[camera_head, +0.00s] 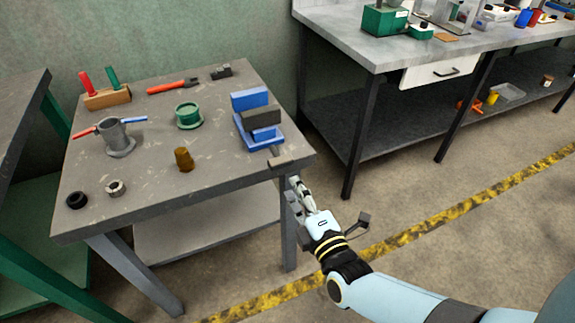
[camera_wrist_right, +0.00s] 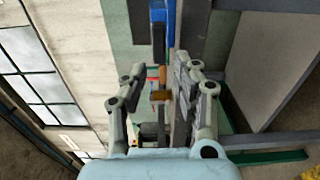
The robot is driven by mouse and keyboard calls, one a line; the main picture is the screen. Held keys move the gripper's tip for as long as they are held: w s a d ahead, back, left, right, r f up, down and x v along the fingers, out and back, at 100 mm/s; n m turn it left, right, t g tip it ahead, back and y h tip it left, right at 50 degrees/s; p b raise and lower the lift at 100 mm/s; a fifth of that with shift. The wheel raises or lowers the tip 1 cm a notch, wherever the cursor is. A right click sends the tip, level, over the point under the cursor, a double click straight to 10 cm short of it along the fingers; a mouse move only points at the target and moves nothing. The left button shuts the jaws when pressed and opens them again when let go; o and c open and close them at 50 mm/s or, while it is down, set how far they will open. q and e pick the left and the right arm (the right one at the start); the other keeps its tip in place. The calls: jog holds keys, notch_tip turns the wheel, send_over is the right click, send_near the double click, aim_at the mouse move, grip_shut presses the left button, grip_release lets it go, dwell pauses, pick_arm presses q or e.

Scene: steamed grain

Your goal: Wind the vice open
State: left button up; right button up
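The blue vice (camera_head: 250,98) stands at the right side of the workbench, with a dark grey block (camera_head: 262,117) at its jaws. A small grey-brown bar (camera_head: 285,162), which looks like its handle, sits at the front, by the table's right corner. My right gripper (camera_head: 294,187) is just below and beside that corner, close to the bar; contact cannot be told. In the right wrist view the two fingers of my right gripper (camera_wrist_right: 167,72) are spread apart, with the vice's blue part (camera_wrist_right: 170,25) beyond them. My left gripper is not in view.
The workbench (camera_head: 215,170) also holds a red-and-green-handled wooden block (camera_head: 108,98), a red tool (camera_head: 172,87), a green round piece (camera_head: 188,115), a grey cup-like fixture (camera_head: 117,138), a brown piece (camera_head: 184,159) and two rings. A second bench (camera_head: 350,45) stands behind, right.

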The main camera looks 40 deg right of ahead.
jog(key=v, duration=0.3)
jog(key=shift+w, duration=0.1)
dwell(0.4)
jog(key=s+f+m+g+y+b, duration=0.1)
jog(key=s+f+g+b, duration=0.3)
jog(key=f, duration=0.5)
jog(key=s+d+f+m+g+y+b, duration=0.1)
jog(key=s+f+b, duration=0.1)
jog(key=s+f, duration=0.5)
jog(key=s+f+m+g+y+b, duration=0.1)
jog(key=s+f+g+b, duration=0.2)
jog(key=f, duration=0.8)
jog(key=s+d+f+m+g+b, duration=0.1)
jog(key=s+f+m+g, duration=0.3)
jog(key=s, duration=0.6)
jog(key=s+d+f+m+g+b, duration=0.1)
jog(key=s+f+m+g, duration=0.3)
jog(key=s+f+m, duration=0.3)
jog(key=s+m, duration=0.1)
jog(key=s, duration=0.3)
jog(key=shift+g, duration=0.4)
jog(key=shift+d+f, duration=0.1)
jog(key=shift+f, duration=0.05)
